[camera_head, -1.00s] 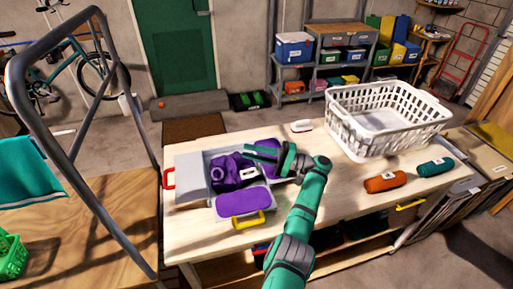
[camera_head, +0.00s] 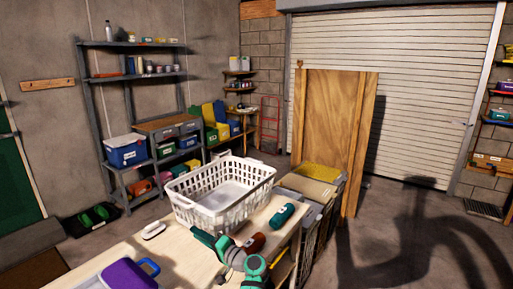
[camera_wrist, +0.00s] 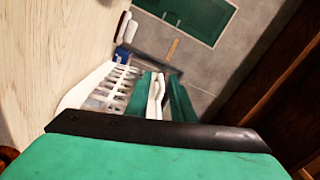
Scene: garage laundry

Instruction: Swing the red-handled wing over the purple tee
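My gripper (camera_head: 205,238) is above the table in the head view, in front of the white basket. In the wrist view its green fingers (camera_wrist: 158,98) are close together, with pale pads between them and no cloth visible.
A white laundry basket (camera_head: 190,205) stands at the table's far side. A teal roll (camera_head: 284,214) and an orange-brown roll (camera_head: 254,243) lie right of my gripper. A small white object (camera_head: 152,230) lies left of the basket.

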